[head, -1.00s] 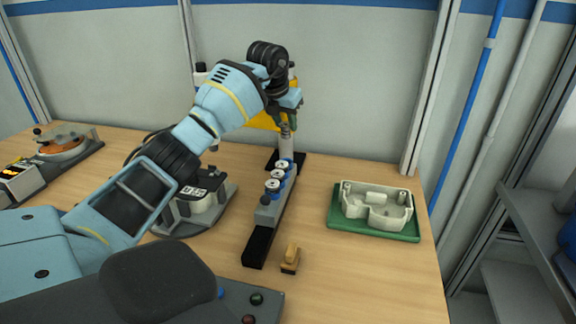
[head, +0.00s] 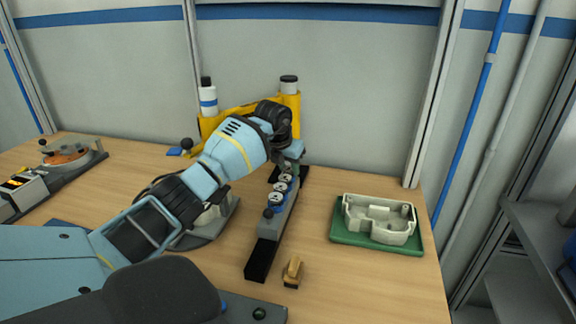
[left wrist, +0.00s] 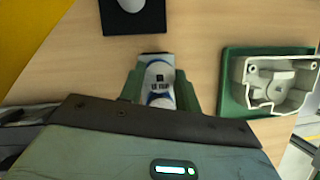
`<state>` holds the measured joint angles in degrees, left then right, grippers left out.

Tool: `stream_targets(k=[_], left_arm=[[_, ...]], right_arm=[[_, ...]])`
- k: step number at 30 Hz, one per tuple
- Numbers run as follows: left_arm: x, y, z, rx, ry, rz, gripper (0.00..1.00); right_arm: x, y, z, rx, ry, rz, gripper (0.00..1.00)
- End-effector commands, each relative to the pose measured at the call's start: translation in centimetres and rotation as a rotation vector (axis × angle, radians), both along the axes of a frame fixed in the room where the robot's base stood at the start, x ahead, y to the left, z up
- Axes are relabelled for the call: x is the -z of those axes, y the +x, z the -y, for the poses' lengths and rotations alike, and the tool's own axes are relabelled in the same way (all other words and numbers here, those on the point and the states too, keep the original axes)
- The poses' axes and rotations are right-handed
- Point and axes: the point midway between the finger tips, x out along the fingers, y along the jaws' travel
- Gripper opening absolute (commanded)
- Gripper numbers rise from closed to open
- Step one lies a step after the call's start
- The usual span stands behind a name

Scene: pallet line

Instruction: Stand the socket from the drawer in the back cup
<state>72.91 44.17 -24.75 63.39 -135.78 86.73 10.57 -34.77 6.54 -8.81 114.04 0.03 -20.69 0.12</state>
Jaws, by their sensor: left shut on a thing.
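My left gripper (head: 290,163) is low over the far end of a narrow grey rack (head: 276,222) on a black base. It is shut on the socket, a pale cylinder mostly hidden in the head view. In the left wrist view, the green fingers flank a white-and-blue piece (left wrist: 158,78) with dark print, in line with the rack. The back cup is hidden by the gripper, so I cannot tell whether the socket is seated or still above it. Several white, blue-ringed round tops (head: 280,187) show along the rack in front. My right gripper is not in view.
A green tray (head: 343,238) with a pale housing (head: 385,218) is to the right. A small yellow-and-black block (head: 292,272) lies near the rack's front. A yellow holder (head: 208,127) with bottles stands behind. The table between rack and tray is clear.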

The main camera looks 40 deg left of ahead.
Motion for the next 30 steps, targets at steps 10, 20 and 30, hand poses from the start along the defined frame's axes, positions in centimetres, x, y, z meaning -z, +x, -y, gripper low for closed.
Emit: stream_targets(k=[10, 20, 30], left_arm=[[0.2, 0.0, -0.1, -0.001, 0.0, 0.002, 0.1], [0.2, 0.0, 0.0, -0.001, 0.0, 0.002, 0.54], [-1.8, -0.5, 0.0, -0.002, 0.003, 0.006, 0.54]], right_arm=[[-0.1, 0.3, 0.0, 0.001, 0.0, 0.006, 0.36], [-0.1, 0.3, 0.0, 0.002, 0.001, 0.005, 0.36], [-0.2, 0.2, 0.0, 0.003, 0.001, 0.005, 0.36]])
